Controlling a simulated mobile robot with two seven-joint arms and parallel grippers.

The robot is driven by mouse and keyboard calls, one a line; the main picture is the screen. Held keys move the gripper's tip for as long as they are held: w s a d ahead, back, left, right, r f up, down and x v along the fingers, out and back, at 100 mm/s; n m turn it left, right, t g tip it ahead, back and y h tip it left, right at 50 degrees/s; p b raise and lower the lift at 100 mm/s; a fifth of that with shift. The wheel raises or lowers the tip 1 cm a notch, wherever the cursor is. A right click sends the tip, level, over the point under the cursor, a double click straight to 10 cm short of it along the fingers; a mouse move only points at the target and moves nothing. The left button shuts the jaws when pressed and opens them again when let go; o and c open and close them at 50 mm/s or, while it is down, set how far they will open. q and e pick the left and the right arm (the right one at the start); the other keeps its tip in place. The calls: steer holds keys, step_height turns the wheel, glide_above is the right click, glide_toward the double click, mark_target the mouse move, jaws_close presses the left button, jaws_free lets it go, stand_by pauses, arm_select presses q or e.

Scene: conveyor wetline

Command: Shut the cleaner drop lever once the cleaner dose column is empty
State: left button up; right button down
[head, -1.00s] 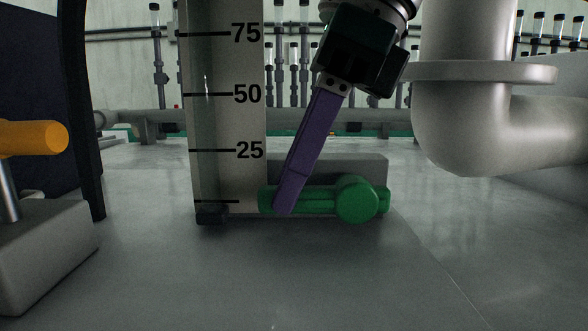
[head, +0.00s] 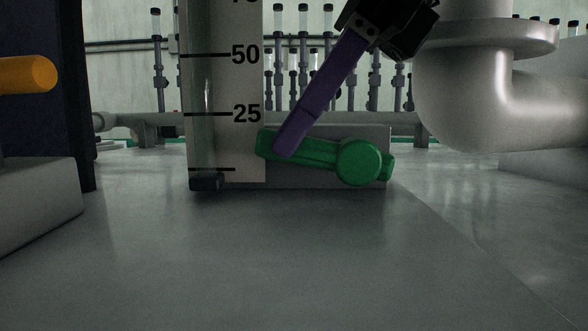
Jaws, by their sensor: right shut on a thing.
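The green cleaner drop lever (head: 357,162) sits at the foot of the dose column, on a grey block. Its arm points left from the round hub, with its left end tilted slightly up. My right gripper (head: 284,150) comes down from the upper right, its purple finger at the lever's left end, shut on it. The cleaner dose column (head: 207,120) stands upright beside a white scale with marks 25 and 50. I see no coloured liquid in its visible lower part; its top is out of frame. My left gripper is not in view.
An orange handle (head: 28,75) and a grey block (head: 38,200) are at the left, by a dark upright panel (head: 60,110). A thick pale pipe elbow (head: 470,105) is close on the right. The grey surface in front is clear.

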steer(key=shift+f, duration=0.1)
steer(key=shift+r+y, duration=0.25)
steer(key=shift+y, duration=0.05)
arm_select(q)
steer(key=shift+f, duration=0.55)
arm_select(e)
steer(key=c, duration=1.1)
jaws_free()
